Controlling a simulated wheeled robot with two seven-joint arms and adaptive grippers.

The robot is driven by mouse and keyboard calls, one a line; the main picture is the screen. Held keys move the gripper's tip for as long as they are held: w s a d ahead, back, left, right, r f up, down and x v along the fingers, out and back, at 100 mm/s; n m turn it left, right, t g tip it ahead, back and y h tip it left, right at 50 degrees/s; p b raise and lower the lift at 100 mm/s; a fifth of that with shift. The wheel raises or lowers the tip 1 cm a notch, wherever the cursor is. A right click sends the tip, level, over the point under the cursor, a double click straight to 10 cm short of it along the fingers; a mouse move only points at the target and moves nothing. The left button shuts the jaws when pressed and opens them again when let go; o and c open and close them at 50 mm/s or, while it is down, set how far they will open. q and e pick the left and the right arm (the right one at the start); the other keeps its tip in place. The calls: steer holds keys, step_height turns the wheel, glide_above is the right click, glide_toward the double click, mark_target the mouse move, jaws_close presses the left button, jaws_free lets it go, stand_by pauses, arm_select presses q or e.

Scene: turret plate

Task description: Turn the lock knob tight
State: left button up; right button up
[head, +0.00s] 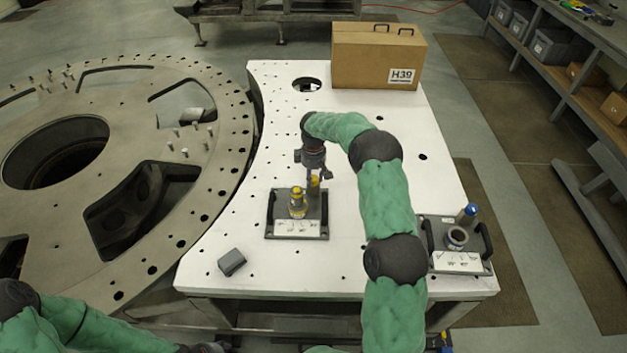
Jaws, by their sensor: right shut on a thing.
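A dark fixture plate (272,229) with black side handles and a white label sits on the white table. A post with a yellow top (297,198) stands upright on it. The yellow lock knob (315,183) is just right of and behind the post, partly covered by fingers. My right gripper (316,177) reaches down from behind and is shut on the lock knob. The knob's turn angle is too small to read.
A second handled plate (458,262) with a ring and a blue-topped post is at the right edge of the table (300,262). A grey block (231,262) lies front left. A cardboard box (378,57) stands at the back. The large turret ring (228,150) borders the table's left.

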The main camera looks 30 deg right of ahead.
mark_target(313, 178)
steer(key=shift+f+m+b, duration=0.1)
steer(key=shift+m+b, duration=0.5)
steer(key=shift+m, duration=1)
steer(key=o, duration=1.1)
steer(key=shift+o, duration=0.2)
step_height(313, 178, up, 12)
